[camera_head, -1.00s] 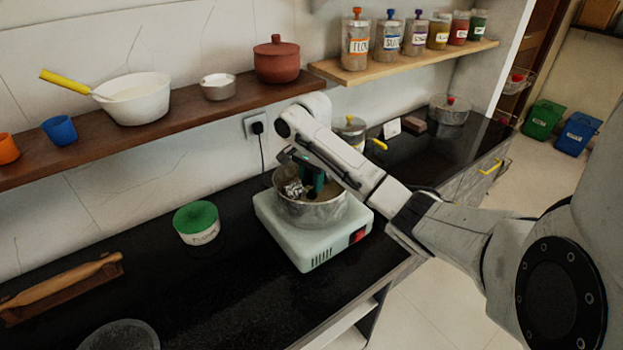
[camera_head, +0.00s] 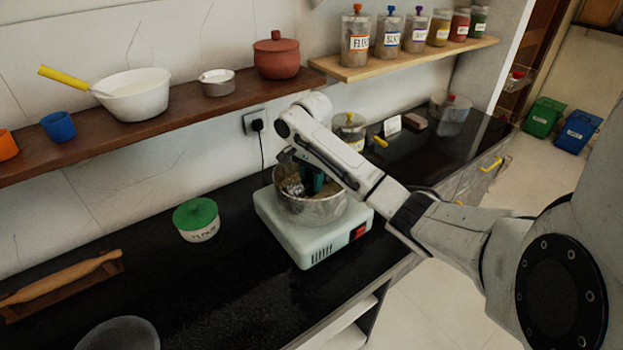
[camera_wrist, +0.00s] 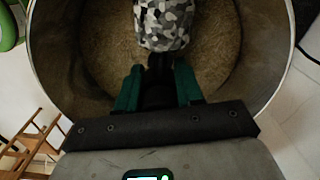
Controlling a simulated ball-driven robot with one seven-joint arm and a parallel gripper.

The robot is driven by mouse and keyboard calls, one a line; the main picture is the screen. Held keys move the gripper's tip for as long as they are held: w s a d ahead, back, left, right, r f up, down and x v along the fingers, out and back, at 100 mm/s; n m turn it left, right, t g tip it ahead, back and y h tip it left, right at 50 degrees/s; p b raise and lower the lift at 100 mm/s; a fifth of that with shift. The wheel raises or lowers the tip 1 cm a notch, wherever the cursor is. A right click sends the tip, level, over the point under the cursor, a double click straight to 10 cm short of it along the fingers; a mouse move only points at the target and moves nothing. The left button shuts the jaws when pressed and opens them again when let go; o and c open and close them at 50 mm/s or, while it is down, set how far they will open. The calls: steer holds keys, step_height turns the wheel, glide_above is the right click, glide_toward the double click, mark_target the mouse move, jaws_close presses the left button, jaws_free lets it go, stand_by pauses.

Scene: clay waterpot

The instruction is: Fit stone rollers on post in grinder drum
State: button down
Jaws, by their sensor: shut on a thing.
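The grinder is a pale base (camera_head: 310,240) with a metal drum (camera_head: 318,211) on top, on the black counter. In the wrist view the drum's inside wall (camera_wrist: 75,50) surrounds a brown floor. The speckled grey stone rollers (camera_wrist: 163,24) show at the top of the wrist view, over the drum floor; they also show inside the drum in the head view (camera_head: 292,187). My gripper (camera_wrist: 160,65) points down into the drum and is shut on a dark part at the rollers' near side. The post is hidden, so I cannot tell whether the rollers are around it.
A green-lidded tub (camera_head: 196,219) stands left of the grinder. A rolling pin (camera_head: 65,280) lies at the far left. A wooden shelf (camera_head: 190,106) with pots runs above the counter. Counter in front of the tub is clear.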

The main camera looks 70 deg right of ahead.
mark_target(312, 188)
steer(key=shift+f+b, duration=0.3)
steer(key=shift+f, duration=0.6)
steer(key=shift+f+p, duration=0.5)
steer(key=shift+f, duration=0.15)
stand_by(1.2)
steer(key=shift+c, duration=0.4)
jaws_free()
steer(key=shift+f, duration=0.1)
